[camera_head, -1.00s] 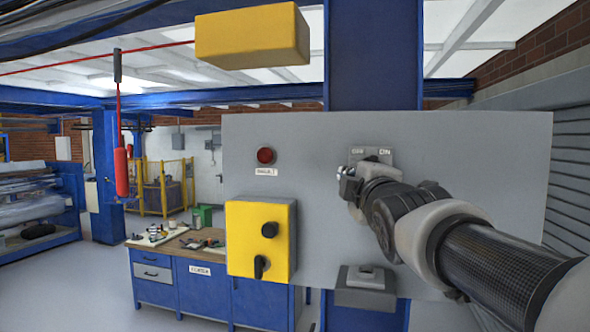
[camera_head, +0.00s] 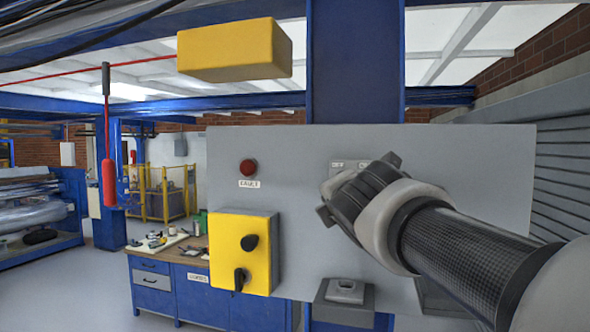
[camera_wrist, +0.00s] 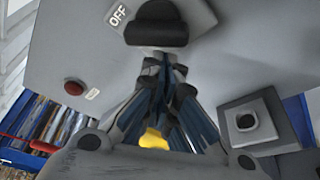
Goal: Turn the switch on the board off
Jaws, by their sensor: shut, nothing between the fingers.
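The grey board (camera_head: 300,155) hangs on a blue column. Its switch plate (camera_head: 337,165) carries OFF and ON labels, and my arm hides the knob in the head view. In the wrist view the black switch knob (camera_wrist: 157,24) shows at the top, beside the OFF label (camera_wrist: 117,15). My gripper (camera_wrist: 164,64) is shut and empty, its fingertips just below the knob in the picture. I cannot tell whether they touch it. In the head view my gripper (camera_head: 345,195) is in front of the board, with its fingertips mostly hidden.
A red button (camera_head: 248,168) is on the board's left. A yellow box with black knobs (camera_head: 245,250) juts out below it. A grey box (camera_head: 345,293) juts from the bottom edge. A workbench (camera_head: 180,290) stands behind, left. A red pendant (camera_head: 108,182) hangs far left.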

